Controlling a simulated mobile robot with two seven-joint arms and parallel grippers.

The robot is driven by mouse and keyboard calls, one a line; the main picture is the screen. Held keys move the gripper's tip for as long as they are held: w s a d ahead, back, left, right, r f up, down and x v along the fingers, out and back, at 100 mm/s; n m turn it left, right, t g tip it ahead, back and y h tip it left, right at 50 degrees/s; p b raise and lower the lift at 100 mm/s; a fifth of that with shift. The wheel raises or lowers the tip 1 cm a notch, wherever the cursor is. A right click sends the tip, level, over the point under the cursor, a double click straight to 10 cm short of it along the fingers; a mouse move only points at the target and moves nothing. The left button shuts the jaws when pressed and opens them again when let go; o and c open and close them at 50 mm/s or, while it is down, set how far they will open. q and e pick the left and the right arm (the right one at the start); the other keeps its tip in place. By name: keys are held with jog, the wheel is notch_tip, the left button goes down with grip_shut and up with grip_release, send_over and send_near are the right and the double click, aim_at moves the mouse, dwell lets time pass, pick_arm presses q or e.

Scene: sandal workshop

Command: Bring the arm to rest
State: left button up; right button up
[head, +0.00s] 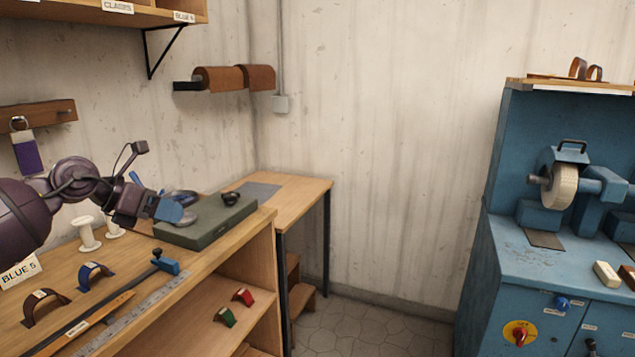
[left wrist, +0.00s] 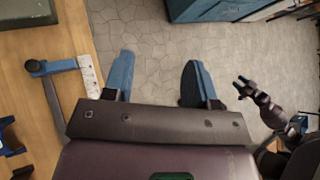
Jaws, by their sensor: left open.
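My left arm reaches in from the left in the head view. Its gripper (head: 168,207) shows over the wooden workbench (head: 245,237), in front of a grey-green slab (head: 210,229). In the left wrist view the left gripper (left wrist: 158,64) has its two blue fingers wide apart, with nothing between them. Beneath them in that view is the stone-tiled floor, beside the bench edge. What looks like my right arm shows at the right of the left wrist view, with its small gripper (left wrist: 242,87) over the floor; its jaw state is too small to tell.
White spools (head: 88,234), a metal ruler (head: 130,316), a blue-ended clamp (head: 165,263) and strap pieces lie on the bench. Red (head: 243,297) and green (head: 225,316) pieces sit on the shelf below. A blue grinding machine (head: 490,270) stands right. Tiled floor between is clear.

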pick_arm(q)
jog(key=s+d+n+t+h, duration=0.2)
jog(key=d+n+t+h, duration=0.4)
jog(key=d+n, duration=0.4)
jog(key=s+a+f+n+t+y, duration=0.25)
jog(key=s+f+n+y, duration=0.4)
jog(key=f+n, duration=0.55)
jog(key=s+a+f+n+t+y, duration=0.1)
jog(key=s+a+f+n+y, duration=0.35)
jog(key=f+n, duration=0.8)
jog(key=s+f+n+g+y, duration=0.1)
jog(key=s+f+n, duration=0.1)
jog(key=s+f, duration=0.3)
jog(key=s+f+n+g+y, duration=0.1)
jog(key=s+f, duration=0.4)
jog(key=s, duration=0.7)
jog(key=s+f+n+g+y+p, duration=0.1)
jog(key=s+f+n+g+y, duration=0.1)
jog(key=s, duration=0.7)
notch_tip(320, 180, down, 4)
jog(key=shift+a+r+n+g, duration=0.15)
jog(key=shift+a+n+g, duration=0.15)
jog(key=shift+n+g, duration=0.65)
jog(key=shift+s+n+t, duration=0.15)
jog(key=shift+n+t, duration=0.15)
